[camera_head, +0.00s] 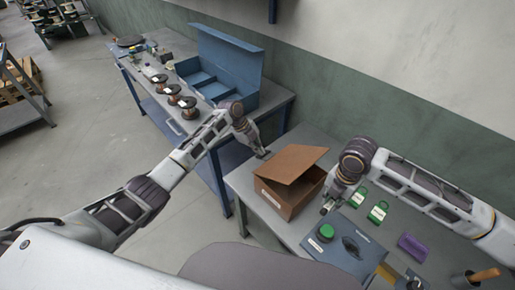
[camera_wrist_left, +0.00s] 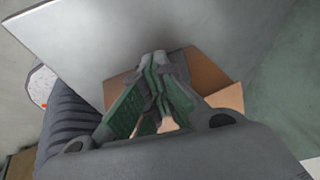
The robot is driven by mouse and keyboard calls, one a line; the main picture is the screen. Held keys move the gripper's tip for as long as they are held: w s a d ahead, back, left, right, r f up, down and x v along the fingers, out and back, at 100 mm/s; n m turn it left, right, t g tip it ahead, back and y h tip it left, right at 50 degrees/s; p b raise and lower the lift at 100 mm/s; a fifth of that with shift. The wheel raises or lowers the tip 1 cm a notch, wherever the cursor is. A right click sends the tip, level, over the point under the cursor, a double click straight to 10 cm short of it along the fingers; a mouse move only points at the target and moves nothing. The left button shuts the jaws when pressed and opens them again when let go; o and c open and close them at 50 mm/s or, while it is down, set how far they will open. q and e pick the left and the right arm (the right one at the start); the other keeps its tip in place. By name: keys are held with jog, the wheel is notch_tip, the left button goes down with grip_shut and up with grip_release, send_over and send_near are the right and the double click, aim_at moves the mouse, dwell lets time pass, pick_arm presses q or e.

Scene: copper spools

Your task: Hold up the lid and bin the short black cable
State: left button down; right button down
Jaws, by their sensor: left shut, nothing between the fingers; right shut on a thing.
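A brown box (camera_head: 287,205) with a white label stands on the grey table. Its brown lid (camera_head: 296,161) is tilted, with a dark gap between lid and box. My left gripper (camera_head: 262,154) is shut and empty by the lid's far left edge; I cannot tell if it touches. In the left wrist view the closed fingers (camera_wrist_left: 155,62) point past brown board (camera_wrist_left: 208,72). My right gripper (camera_head: 325,209) is right of the box, low over the table, shut on a small dark thing. It is too small to tell whether this is the short black cable.
A blue-grey panel box (camera_head: 338,262) with a green button (camera_head: 326,232) stands in front of my right gripper. Green cards (camera_head: 378,212) and a purple block (camera_head: 413,246) lie to the right. A blue open case (camera_head: 226,62) and copper spools (camera_head: 188,107) stand on the far left bench.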

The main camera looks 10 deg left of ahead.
aim_at(301, 169)
pick_arm(q)
jog(key=shift+s+d+f, duration=0.15)
jog(key=shift+d+f, duration=0.1)
jog(key=shift+f, duration=0.4)
jog(key=shift+s+d+f, duration=0.1)
jog(key=shift+d+f, duration=0.1)
jog(key=shift+f, duration=0.15)
pick_arm(e)
jog(key=shift+a, duration=0.15)
jog(key=shift+w+a, duration=1.25)
jog(key=shift+a, duration=0.6)
jog(key=shift+w+a, duration=1.3)
jog(key=shift+a, duration=0.5)
jog(key=shift+w+a, duration=1.25)
jog(key=shift+a, duration=0.6)
jog(key=c, duration=0.8)
grip_release()
jog(key=shift+o, duration=0.2)
jog(key=shift+d, duration=0.1)
jog(key=shift+s+d+r, duration=0.5)
jog(key=shift+s+d, duration=0.75)
jog(key=shift+d, duration=0.55)
jog(key=shift+s+d+r, duration=0.5)
jog(key=shift+s+d, duration=0.7)
jog(key=shift+d, duration=0.55)
jog(key=shift+s+d+r, duration=0.5)
jog(key=shift+s+d, duration=0.75)
jog(key=shift+d, duration=0.55)
